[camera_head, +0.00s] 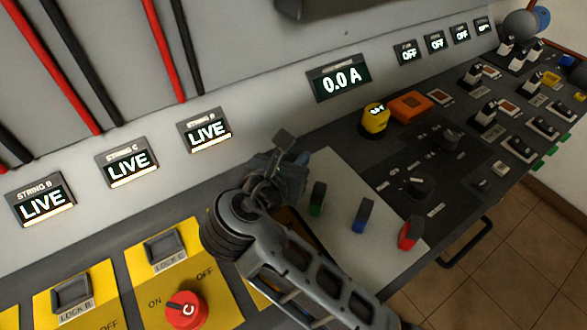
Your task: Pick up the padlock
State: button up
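No padlock shows clearly; my arm covers part of this area. I cannot tell what these are.
A yellow panel holds the LOCK B holder (72,293), LOCK C holder (165,248) and a red rotary switch (187,310). A yellow meter (375,119) and orange case (410,106) stand behind the mat. Black knobs and switches fill the right. The upright panel rises behind.

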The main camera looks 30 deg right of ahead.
grip_shut()
jog(key=shift+r, duration=0.55)
jog(key=r, duration=0.2)
jog(key=d+r, duration=0.1)
jog(key=shift+d+r, duration=0.1)
jog(key=shift+r, duration=0.25)
jog(key=s+d+r, duration=0.1)
jog(key=d+r, duration=0.5)
jog(key=d, duration=0.4)
jog(key=shift+d+r+p, duration=0.15)
jog(key=shift+d+p, duration=0.05)
jog(key=shift+p, duration=0.1)
jog(key=shift+a, duration=0.1)
